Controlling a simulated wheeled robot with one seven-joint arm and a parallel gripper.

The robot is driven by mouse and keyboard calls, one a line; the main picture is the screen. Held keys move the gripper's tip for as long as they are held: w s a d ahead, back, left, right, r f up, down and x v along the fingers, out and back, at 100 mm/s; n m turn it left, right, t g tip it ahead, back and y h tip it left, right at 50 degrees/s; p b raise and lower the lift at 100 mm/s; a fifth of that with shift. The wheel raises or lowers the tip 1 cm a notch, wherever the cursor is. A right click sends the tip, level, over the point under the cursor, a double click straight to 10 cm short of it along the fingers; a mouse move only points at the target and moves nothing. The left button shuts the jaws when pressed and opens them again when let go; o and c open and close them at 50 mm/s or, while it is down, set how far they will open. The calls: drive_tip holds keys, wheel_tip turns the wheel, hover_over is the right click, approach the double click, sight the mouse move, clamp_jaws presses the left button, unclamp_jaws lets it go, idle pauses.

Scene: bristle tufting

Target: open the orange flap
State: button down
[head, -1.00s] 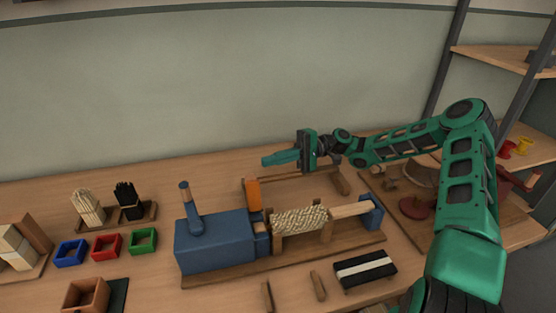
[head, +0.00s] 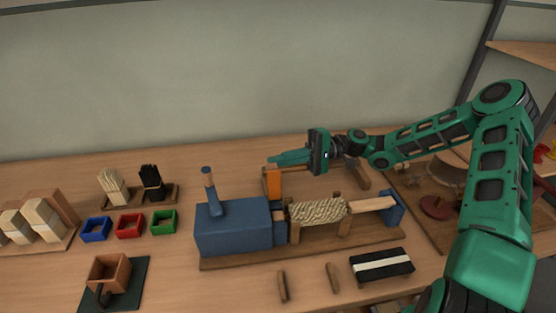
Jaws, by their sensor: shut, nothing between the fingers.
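The orange flap (head: 274,184) stands upright at the right end of the blue machine (head: 233,228), behind the bristle-covered roller (head: 317,211). My gripper (head: 268,159) is shut and empty, pointing left. Its fingertips show just above and behind the flap's top edge in the head view. I cannot tell whether they touch the flap.
A blue lever (head: 210,190) stands up from the machine. Blue, red and green boxes (head: 130,225) sit to the left, with bristle bundles (head: 152,180) behind them. A black block with a white stripe (head: 382,265) lies in front.

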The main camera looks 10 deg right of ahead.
drive_tip(key=shift+s+r+n, duration=0.6)
drive_tip(key=shift+s+r, duration=0.1)
drive_tip(key=shift+s, duration=0.1)
drive_tip(key=shift+w, duration=0.1)
